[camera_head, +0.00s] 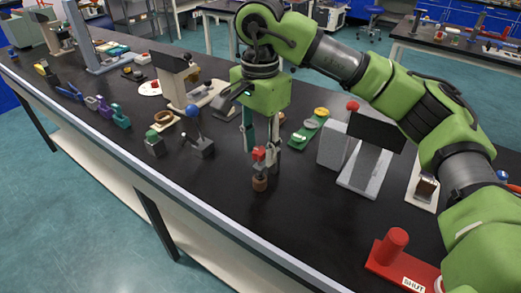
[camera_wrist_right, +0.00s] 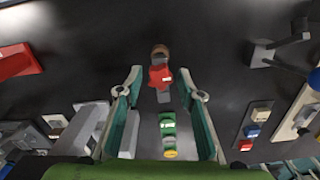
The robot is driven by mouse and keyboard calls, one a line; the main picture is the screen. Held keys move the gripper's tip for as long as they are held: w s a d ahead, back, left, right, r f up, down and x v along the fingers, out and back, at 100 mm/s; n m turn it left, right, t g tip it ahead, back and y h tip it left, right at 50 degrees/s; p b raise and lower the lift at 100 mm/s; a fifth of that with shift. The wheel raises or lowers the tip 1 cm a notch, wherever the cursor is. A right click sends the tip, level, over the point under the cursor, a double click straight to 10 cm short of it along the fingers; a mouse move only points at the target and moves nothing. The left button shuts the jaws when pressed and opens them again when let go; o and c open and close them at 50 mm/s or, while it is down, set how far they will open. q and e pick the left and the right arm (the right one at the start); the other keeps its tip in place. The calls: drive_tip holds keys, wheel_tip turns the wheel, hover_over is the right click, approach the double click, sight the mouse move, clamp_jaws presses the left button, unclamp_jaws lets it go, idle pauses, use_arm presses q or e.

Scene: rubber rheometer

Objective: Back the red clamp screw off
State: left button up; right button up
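The red clamp screw (camera_head: 259,154) is a small red piece on a grey and brown upright stand (camera_head: 260,183) on the black bench. In the wrist view the red clamp screw (camera_wrist_right: 159,77) shows between the fingertips, with grey parts and a brown end (camera_wrist_right: 160,50) around it. My right gripper (camera_head: 263,146) points down over it from above. In the wrist view my right gripper (camera_wrist_right: 161,84) is open, with a gap on each side of the red piece; I cannot tell whether a finger touches it. My left gripper is not in view.
A green strip with a yellow knob (camera_head: 310,128) lies behind my right gripper. A grey block device (camera_head: 365,160) stands to its right. A red block marked SHUT (camera_head: 392,250) is near the front right. A blue-knobbed device (camera_head: 197,137) is at the left. The bench front is clear.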

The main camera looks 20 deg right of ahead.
drive_tip(key=m, duration=1)
drive_tip(key=shift+s, duration=0.1)
drive_tip(key=c, duration=0.9)
drive_tip(key=n, duration=0.4)
drive_tip(key=shift+c, duration=0.2)
drive_tip(key=shift+n, duration=0.3)
drive_tip(key=n, duration=0.4)
drive_tip(key=shift+n, duration=0.3)
